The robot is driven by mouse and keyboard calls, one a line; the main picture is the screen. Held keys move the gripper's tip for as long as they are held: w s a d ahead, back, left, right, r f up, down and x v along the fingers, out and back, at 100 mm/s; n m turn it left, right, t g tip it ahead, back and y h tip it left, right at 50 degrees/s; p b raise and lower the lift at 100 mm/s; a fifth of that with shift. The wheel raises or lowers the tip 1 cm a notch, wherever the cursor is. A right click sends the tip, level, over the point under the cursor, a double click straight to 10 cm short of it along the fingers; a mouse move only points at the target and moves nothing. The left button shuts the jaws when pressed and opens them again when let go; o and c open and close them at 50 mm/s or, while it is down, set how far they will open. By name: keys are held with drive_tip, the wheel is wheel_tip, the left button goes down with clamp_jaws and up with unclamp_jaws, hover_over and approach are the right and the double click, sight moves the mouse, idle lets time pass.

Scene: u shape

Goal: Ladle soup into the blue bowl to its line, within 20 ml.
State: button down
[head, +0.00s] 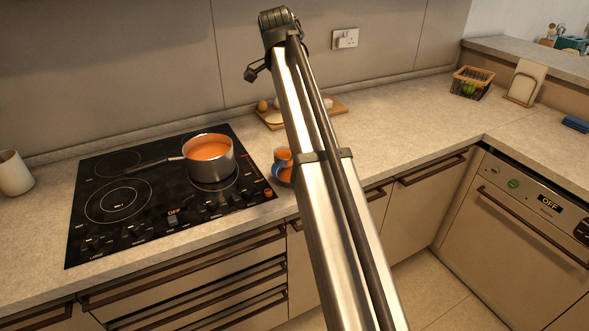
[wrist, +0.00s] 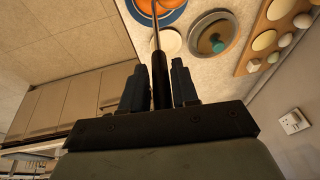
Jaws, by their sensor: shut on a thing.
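The blue bowl (wrist: 176,15) is at the top edge of the wrist view, cut off by the frame, with orange soup in it. In the head view a blue and orange part of it (head: 283,156) shows beside my arm, which hides the rest. My gripper (wrist: 159,82) is shut on the dark handle of the ladle (wrist: 156,42). The ladle's thin shaft runs to its head at the bowl; whether it touches the soup, I cannot tell. The bowl's line is not visible. The pot (head: 209,158) stands on the hob with orange soup inside.
A wooden board (wrist: 256,52) with eggs and round pale items is beyond. A white cup (head: 14,173) stands left of the black hob (head: 86,232).

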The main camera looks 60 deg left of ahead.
drive_tip(key=shift+g+y, duration=0.7)
drive_tip(key=shift+y, duration=0.2)
drive_tip(key=shift+w+d+f, duration=0.3)
drive_tip(key=shift+w+d, duration=0.4)
drive_tip(key=shift+d, duration=0.15)
drive_tip(key=shift+w+d+f, duration=0.25)
drive_tip(key=shift+w+d, duration=0.4)
drive_tip(key=shift+d, duration=0.15)
idle(0.5)
